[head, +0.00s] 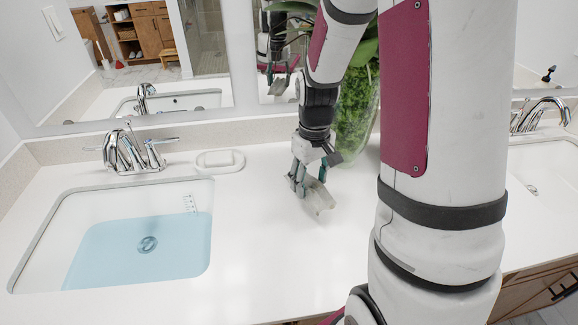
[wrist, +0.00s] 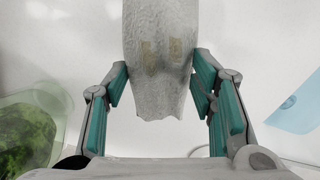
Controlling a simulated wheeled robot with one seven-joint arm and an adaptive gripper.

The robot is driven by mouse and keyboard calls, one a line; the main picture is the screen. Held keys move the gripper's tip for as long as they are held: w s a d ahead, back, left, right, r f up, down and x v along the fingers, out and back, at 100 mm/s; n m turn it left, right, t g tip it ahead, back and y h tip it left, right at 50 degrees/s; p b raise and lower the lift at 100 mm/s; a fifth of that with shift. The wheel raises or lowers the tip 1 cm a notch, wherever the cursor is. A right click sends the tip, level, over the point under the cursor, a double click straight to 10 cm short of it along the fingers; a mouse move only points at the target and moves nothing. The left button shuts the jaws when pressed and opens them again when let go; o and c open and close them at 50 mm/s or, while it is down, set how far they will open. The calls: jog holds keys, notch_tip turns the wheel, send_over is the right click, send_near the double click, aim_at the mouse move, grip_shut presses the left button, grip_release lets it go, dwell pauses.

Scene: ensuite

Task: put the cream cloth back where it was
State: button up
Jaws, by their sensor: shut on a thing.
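The cream cloth (head: 320,196) hangs from my gripper (head: 306,182) over the white counter, right of the left sink. In the wrist view the cloth (wrist: 158,62) is pale and rough, with two tan patches, and it lies between the two teal-padded fingers of my gripper (wrist: 157,80). The gripper is shut on it. The cloth's lower end is close to the counter; I cannot tell whether it touches. Its far end runs out of the top of the wrist view.
The left sink (head: 40,235) holds blue water. A chrome faucet (head: 128,150) and a soap dish (head: 220,166) stand behind it. A leafy plant in a glass vase (head: 357,115) is close behind my arm. Another faucet (head: 541,115) stands at the right. The counter (head: 265,225) between is clear.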

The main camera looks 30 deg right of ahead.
jog(key=w, duration=0.3)
jog(key=w+d, duration=0.1)
jog(key=w, duration=0.3)
jog(key=w+f, duration=0.1)
jog(key=w, duration=0.2)
jog(key=shift+w+d, duration=0.2)
jog(key=shift+w, duration=0.2)
jog(key=shift+w+f, duration=0.15)
jog(key=shift+f, duration=0.25)
jog(key=shift+f+p, duration=0.3)
jog(key=shift+f, duration=1.1)
jog(key=shift+f, duration=0.2)
jog(key=o, duration=0.8)
jog(key=shift+o, duration=1)
